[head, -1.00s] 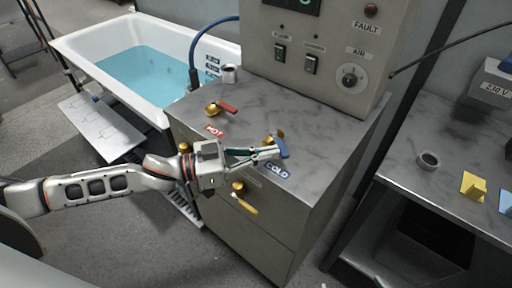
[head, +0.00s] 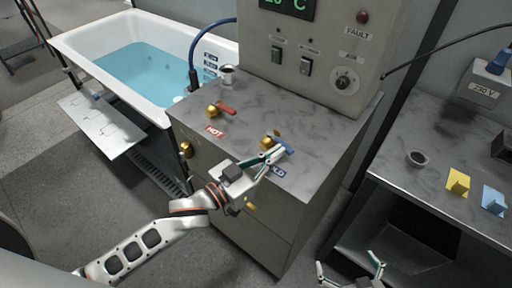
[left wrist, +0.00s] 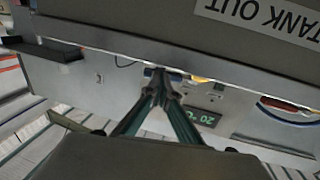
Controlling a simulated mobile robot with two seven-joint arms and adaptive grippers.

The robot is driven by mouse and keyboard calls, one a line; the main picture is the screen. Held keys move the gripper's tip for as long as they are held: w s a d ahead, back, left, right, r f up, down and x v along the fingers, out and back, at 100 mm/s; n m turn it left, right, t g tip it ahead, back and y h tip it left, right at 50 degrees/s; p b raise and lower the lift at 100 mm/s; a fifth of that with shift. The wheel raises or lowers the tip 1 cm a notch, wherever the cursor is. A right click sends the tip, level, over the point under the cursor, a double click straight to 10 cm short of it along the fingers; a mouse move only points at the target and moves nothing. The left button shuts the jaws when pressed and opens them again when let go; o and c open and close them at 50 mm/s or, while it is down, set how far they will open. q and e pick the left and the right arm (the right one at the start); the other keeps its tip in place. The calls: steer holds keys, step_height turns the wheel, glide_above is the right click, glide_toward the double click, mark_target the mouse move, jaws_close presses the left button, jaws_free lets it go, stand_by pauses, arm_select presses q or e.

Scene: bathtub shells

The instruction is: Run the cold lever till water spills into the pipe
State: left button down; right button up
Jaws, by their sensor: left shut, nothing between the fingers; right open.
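The cold valve has a brass body (head: 267,143) and a blue lever (head: 284,145), on the marble-patterned cabinet top behind the partly covered COLD label. My left gripper (head: 279,154) is shut and empty, with its fingertips close beside the blue lever; I cannot tell whether they touch. In the left wrist view the closed fingertips (left wrist: 160,78) meet near a small blue part and a yellow part. The bathtub (head: 142,25) at the left holds blue water (head: 140,72). I cannot make out the pipe with certainty. My right gripper (head: 352,270) is open at the bottom edge.
The hot valve's red lever (head: 226,109) is left of the cold one. A grey cup-like fitting (head: 227,73) stands at the cabinet's back left. The control panel (head: 310,75) rises behind. A side table (head: 415,130) at the right holds yellow and blue blocks.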

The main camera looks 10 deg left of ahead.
arm_select(q)
steer(key=shift+w+d+n+t+y, duration=0.15)
steer(key=shift+d+n+t+y, duration=0.2)
steer(key=shift+n+t+y, duration=0.25)
steer(key=shift+w+d+n+t+y, duration=0.1)
steer(key=shift+d+n+t+y, duration=0.2)
steer(key=shift+n+y, duration=0.35)
arm_select(e)
steer(key=shift+r, duration=0.25)
arm_select(q)
steer(key=shift+y+p, duration=0.3)
steer(key=shift+y, duration=0.05)
arm_select(e)
steer(key=shift+r, duration=0.2)
